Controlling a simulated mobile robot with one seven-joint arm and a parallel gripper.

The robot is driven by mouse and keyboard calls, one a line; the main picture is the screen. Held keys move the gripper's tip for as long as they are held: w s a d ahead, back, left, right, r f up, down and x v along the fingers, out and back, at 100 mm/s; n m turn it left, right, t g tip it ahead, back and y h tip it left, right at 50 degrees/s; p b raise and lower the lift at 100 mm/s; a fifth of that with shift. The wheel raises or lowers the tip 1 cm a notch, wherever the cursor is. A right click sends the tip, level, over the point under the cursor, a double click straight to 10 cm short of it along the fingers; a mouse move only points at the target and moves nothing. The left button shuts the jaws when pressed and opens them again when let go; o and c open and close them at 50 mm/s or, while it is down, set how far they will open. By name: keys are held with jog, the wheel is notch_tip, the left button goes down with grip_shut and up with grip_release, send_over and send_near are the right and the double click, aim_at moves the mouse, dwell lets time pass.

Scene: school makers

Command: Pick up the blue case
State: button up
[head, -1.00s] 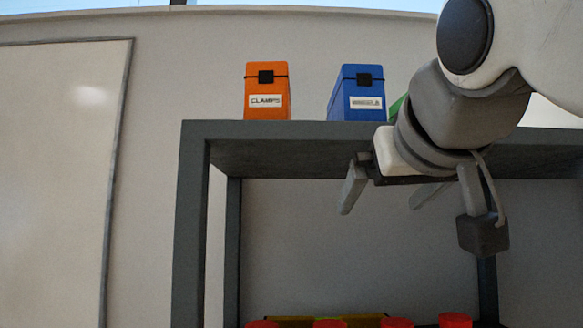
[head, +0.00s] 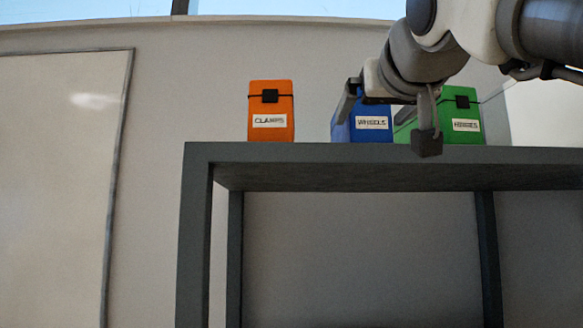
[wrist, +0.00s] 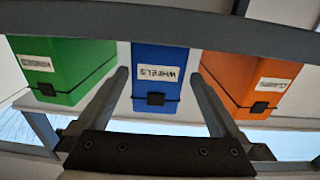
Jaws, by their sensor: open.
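The blue case (head: 371,134), labelled WHEELS, stands upright on top of the grey shelf unit (head: 330,153), between an orange and a green case. My gripper (head: 375,112) is in front of its upper part and hides its top and clasp in the head view. In the wrist view, which is upside down, the blue case (wrist: 160,58) lies between the two spread fingers of my gripper (wrist: 158,76). The gripper is open and empty. I cannot tell whether the fingertips reach past the case's front face.
An orange case (head: 271,105), labelled CLAMPS, stands to the left with a gap. A green case (head: 466,108) stands close on the right, partly behind my arm. The shelf top's front edge runs below all of them. A whiteboard (head: 55,180) is on the wall at left.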

jog(key=shift+w, duration=0.8)
jog(key=w, duration=0.1)
jog(key=w+p, duration=0.1)
jog(key=w, duration=0.1)
jog(key=w+p, duration=0.1)
jog(key=shift+w+d+r, duration=0.2)
jog(key=shift+w+r, duration=0.05)
jog(key=shift+w, duration=0.05)
jog(key=shift+w+f, duration=0.1)
jog(key=shift+w, duration=0.3)
jog(key=shift+s, duration=0.1)
jog(key=c, duration=1.6)
jog(key=shift+r, duration=0.2)
notch_tip(320, 180, up, 9)
jog(key=p, duration=0.3)
jog(key=shift+r+p, duration=0.1)
jog(key=shift+p, duration=0.2)
jog(key=shift+s+r, duration=0.1)
jog(key=shift+r, duration=0.15)
